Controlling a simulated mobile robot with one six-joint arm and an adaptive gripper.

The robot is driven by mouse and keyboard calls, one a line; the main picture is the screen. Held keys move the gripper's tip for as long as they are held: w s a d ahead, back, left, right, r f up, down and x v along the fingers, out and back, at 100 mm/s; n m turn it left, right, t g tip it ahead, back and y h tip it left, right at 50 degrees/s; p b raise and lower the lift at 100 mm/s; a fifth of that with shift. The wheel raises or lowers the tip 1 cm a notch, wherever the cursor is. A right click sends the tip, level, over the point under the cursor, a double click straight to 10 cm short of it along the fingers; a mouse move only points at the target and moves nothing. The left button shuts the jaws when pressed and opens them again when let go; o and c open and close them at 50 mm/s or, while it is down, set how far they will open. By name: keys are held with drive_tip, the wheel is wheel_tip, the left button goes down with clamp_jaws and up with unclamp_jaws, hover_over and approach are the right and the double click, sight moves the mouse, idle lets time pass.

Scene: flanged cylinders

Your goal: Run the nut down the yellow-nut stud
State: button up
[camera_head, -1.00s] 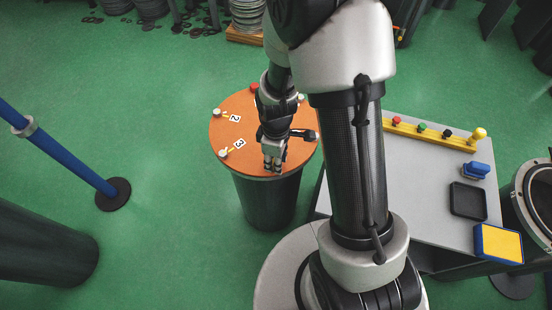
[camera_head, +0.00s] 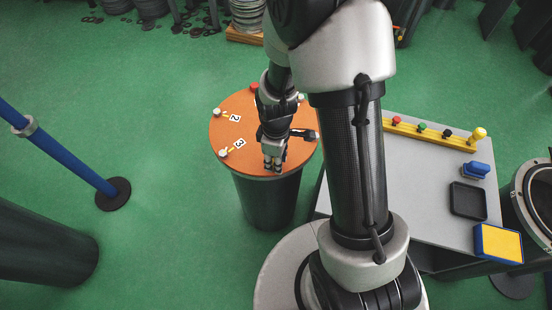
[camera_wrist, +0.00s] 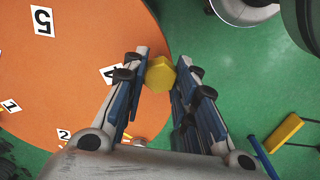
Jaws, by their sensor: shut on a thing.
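A yellow hexagonal nut (camera_wrist: 160,74) shows in the wrist view between my fingertips, near the edge of the orange disc. My gripper (camera_wrist: 158,82) is shut on it, with a finger on each side. In the head view my gripper (camera_head: 273,163) points down at the near edge of the orange round top (camera_head: 226,134) of a dark cylinder. The nut and its stud are hidden there by my fingers. In the wrist view the nut covers the stud, so I cannot tell how far down the nut sits.
Number labels 2 (camera_head: 235,117) and 3 (camera_head: 239,143) lie on the disc beside pale studs. A red piece (camera_head: 255,87) is at its far edge. A grey table (camera_head: 425,190) at right carries a yellow rack (camera_head: 432,133), a black tray (camera_head: 468,201) and a yellow-topped box (camera_head: 498,243).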

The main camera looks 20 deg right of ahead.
drive_tip(key=shift+f+b, duration=0.95)
drive_tip(key=shift+f, duration=0.25)
idle(0.4)
drive_tip(key=o, duration=1.2)
drive_tip(key=shift+c, duration=0.2)
drive_tip(key=shift+r+p, duration=2.85)
drive_tip(key=shift+r, duration=0.7)
